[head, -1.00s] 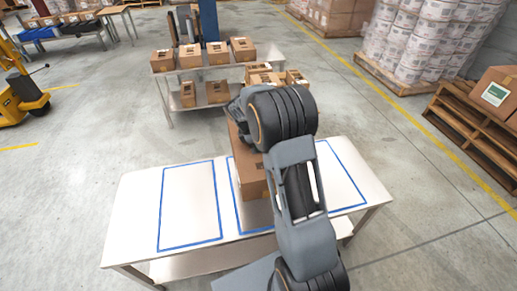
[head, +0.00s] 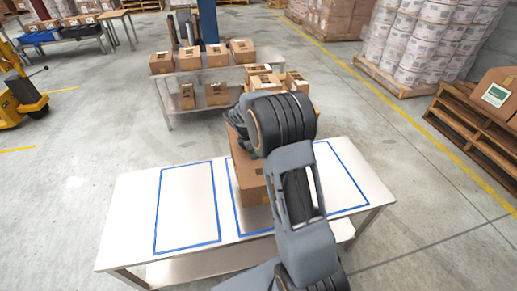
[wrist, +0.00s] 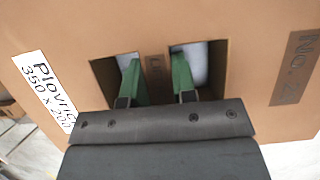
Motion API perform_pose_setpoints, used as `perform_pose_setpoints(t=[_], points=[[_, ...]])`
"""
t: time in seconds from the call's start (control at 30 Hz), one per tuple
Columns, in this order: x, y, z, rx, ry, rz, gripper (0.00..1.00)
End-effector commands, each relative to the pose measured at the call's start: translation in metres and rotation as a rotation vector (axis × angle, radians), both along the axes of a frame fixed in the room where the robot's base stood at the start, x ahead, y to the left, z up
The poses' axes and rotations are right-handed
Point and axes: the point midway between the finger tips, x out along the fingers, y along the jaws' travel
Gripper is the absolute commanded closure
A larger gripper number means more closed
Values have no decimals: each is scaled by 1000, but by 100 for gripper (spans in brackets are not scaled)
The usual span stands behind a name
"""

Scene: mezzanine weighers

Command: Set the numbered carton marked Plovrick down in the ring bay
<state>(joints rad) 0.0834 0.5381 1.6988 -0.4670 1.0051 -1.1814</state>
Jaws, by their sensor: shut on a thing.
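The brown carton (head: 250,178) is over the middle blue-outlined bay (head: 240,228) of the white table, partly hidden behind my arm. In the wrist view the carton (wrist: 250,50) has a white label reading "Plovric…" and "350 x 200", and a dark "No. 2" patch. My gripper (wrist: 156,75) has its green-padded fingers in two handle holes, shut on the strip between them. I cannot tell whether the carton touches the table. No ring mark shows, so I cannot tell which bay is the ring bay.
The table (head: 130,215) has an empty outlined bay (head: 187,205) on the left and another (head: 345,180) on the right, partly behind my arm. A metal shelf table (head: 215,73) with several cartons stands behind. A wooden pallet stack (head: 470,135) is at right.

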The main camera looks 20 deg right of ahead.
Motion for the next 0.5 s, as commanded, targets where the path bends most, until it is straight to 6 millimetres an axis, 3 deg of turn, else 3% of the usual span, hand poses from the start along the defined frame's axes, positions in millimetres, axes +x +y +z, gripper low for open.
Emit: perform_pose_setpoints(t=[0.5], points=[[0, -2, -9, -1, -1, 0, 100]])
